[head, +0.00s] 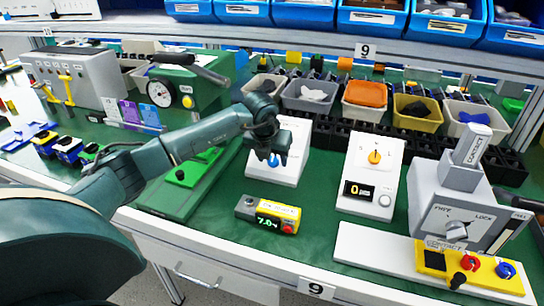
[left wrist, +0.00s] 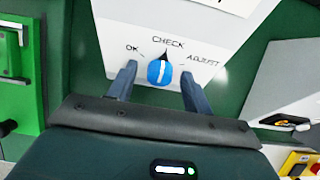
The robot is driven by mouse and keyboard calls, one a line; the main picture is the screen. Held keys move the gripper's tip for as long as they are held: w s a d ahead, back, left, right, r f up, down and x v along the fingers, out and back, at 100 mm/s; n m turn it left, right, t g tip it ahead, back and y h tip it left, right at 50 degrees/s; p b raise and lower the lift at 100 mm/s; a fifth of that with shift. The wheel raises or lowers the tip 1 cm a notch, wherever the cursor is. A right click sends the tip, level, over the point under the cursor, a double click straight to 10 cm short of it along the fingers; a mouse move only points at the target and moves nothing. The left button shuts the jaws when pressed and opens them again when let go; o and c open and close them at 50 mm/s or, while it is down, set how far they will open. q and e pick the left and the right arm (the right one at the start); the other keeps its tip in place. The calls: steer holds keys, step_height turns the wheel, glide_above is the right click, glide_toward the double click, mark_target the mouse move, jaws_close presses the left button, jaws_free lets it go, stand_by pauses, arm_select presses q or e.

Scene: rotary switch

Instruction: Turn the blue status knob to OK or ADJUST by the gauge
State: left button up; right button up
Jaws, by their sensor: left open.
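The blue status knob (left wrist: 159,72) sits on a white panel (left wrist: 115,35) with the labels OK, CHECK and ADJUST; its pointer is at CHECK. In the head view the white panel (head: 291,174) stands mid-table, and my gripper largely hides the knob. My left gripper (head: 272,158) is open over the panel's lower left part. In the left wrist view its fingers (left wrist: 158,76) stand on either side of the knob, with a visible gap on each side. A round dial gauge (head: 160,93) is on the green machine at left. My right gripper is not in view.
Bins (head: 306,95) line the back.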

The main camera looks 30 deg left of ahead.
arm_select(q)
steer(key=shift+c, duration=0.4)
steer(key=c, duration=0.9)
